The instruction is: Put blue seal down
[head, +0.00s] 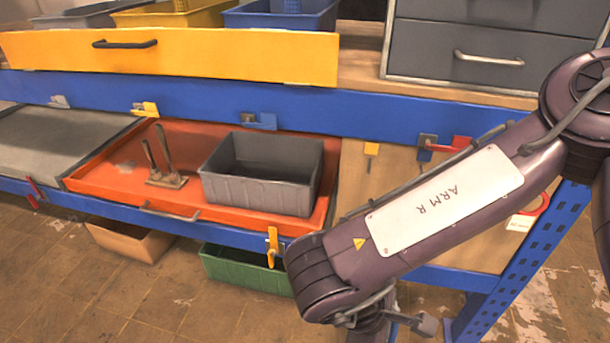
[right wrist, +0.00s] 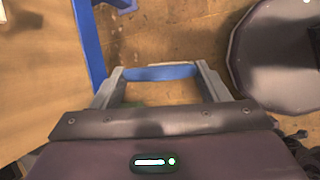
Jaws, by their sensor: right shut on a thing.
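The blue seal (right wrist: 160,73) shows in the right wrist view as a blue curved strip. It spans the gap between the two fingers of my right gripper (right wrist: 159,70), which is shut on it. The seal and gripper hang in the air above the brown tiled floor. In the head view my right arm crosses from the right, and its forearm hides part of the bench. The hand and the seal are out of sight below that forearm. My left gripper is in neither view.
An orange tray (head: 110,178) on the lower shelf holds a grey bin (head: 258,192) and a small metal stand (head: 165,172). A yellow drawer (head: 230,57) stands open above. A green crate (head: 245,268) and a cardboard box (head: 130,240) sit underneath. A blue post (head: 525,250) stands right.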

